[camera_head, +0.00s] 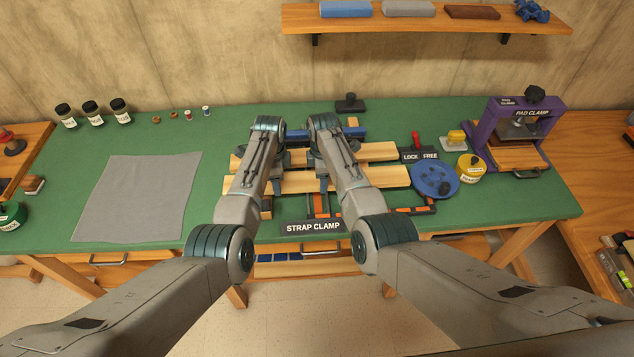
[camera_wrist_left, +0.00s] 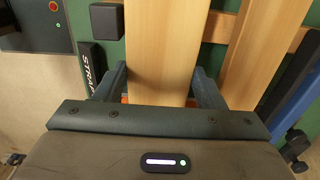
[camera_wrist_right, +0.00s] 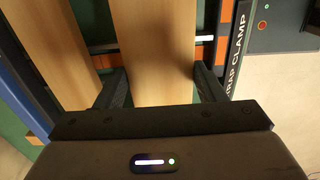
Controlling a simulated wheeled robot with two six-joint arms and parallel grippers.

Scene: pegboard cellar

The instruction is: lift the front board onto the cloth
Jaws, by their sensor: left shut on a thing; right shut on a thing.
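The front board (camera_head: 298,182) is a long pale wooden plank lying crosswise over the strap clamp. Both my left gripper (camera_head: 276,184) and my right gripper (camera_head: 322,183) are shut on it, partly hidden by my arms in the head view. In the left wrist view the board (camera_wrist_left: 163,45) runs between the fingers (camera_wrist_left: 160,84). In the right wrist view the board (camera_wrist_right: 155,45) also sits between the fingers (camera_wrist_right: 160,82). I cannot tell whether it is clear of the bars below. The grey cloth (camera_head: 140,197) lies flat and empty on the bench's left.
A rear board (camera_head: 378,152) lies parallel behind the front one. Several jars (camera_head: 92,112) stand at the back left. Green bench top is clear around the cloth.

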